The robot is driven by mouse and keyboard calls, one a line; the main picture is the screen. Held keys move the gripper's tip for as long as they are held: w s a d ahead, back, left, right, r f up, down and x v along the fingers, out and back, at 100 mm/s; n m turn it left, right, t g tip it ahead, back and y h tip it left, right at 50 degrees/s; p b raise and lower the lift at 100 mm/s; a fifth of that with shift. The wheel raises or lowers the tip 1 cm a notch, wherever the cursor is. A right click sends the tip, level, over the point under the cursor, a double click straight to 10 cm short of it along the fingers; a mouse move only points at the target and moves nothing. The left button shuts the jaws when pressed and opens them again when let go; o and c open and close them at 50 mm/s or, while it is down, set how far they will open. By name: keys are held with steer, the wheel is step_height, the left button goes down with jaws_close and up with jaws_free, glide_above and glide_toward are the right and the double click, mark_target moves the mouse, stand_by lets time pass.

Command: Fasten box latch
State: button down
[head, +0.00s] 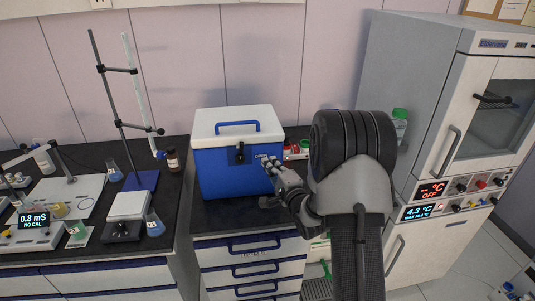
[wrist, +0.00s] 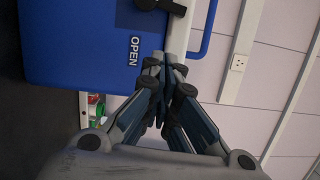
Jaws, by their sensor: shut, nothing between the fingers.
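A blue box (head: 232,176) with a white lid (head: 236,121) and a blue lid handle stands on the dark counter in the head view, its lid down. A black latch (head: 240,153) sits at the top middle of its front face, beside an "OPEN" label. In the wrist view the box (wrist: 80,45) is turned sideways, and the black latch (wrist: 160,5) is cut by the top edge. My gripper (head: 267,162) is shut and empty, near the front right of the box, right of the latch. Its closed fingertips (wrist: 172,58) lie beside the label; contact cannot be told.
A retort stand (head: 117,110), bottles, a balance (head: 127,207) and flasks stand on the counter to the left. A grey oven or incubator unit (head: 440,110) stands at the right. Drawers (head: 252,266) lie below the box.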

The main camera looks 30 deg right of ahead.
steer(key=s, duration=0.3)
steer(key=shift+s+d+f, duration=0.1)
steer(key=shift+s+d, duration=0.2)
